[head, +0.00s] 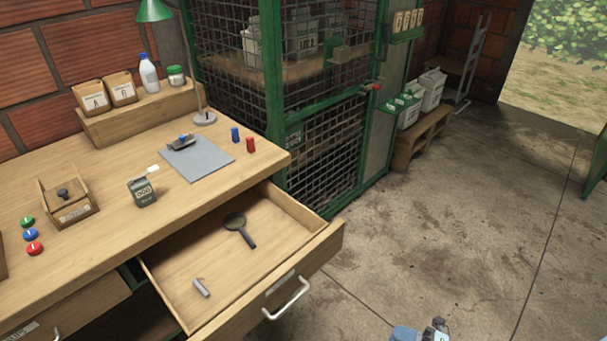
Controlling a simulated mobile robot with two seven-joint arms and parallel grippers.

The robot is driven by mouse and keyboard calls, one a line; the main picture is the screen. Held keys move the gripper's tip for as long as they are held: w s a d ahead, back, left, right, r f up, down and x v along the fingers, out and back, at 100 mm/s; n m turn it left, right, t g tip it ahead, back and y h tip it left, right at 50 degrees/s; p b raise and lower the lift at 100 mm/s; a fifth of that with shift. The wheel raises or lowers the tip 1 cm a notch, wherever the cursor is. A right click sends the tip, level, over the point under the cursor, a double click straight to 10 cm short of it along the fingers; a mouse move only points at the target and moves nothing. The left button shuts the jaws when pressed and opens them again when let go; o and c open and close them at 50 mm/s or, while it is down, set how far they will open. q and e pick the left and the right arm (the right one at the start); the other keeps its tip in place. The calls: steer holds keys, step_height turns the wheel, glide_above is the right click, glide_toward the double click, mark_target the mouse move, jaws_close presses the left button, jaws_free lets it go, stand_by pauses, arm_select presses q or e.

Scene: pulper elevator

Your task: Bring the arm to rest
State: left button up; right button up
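Only a small part of my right arm shows in the head view, at the bottom edge right of the open drawer. My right gripper (437,329) is cut off by the frame there, over the concrete floor and clear of the desk. Its fingertips cannot be made out, so whether it is open or holds anything cannot be told. My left gripper is not in view.
A drawer (180,272) stands pulled out from the wooden desk (100,215); a magnifying glass (238,228) and a small grey item (201,288) lie inside. A green mesh cage (320,150) stands behind. The floor (450,220) to the right is clear.

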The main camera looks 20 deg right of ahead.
steer(key=w+a+r+m+g+h, duration=0.1)
steer(key=w+a+r+m+h, duration=0.15)
steer(key=a+m, duration=0.35)
steer(key=w+a+r+m+g+h, duration=0.1)
steer(key=a+m+h, duration=0.2)
steer(key=a+m, duration=0.35)
steer(key=w+a+r+m+g+h, duration=0.15)
steer(key=a+m, duration=0.25)
steer(key=m, duration=0.5)
arm_select(q)
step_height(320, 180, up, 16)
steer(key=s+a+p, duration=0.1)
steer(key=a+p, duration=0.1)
steer(key=p, duration=2.1)
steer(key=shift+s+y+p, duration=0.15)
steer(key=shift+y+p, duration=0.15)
steer(key=shift+p, duration=0.05)
arm_select(e)
step_height(320, 180, up, 17)
steer(key=s+d+h, duration=0.1)
steer(key=shift+s+d+f, duration=0.15)
steer(key=shift+s, duration=0.1)
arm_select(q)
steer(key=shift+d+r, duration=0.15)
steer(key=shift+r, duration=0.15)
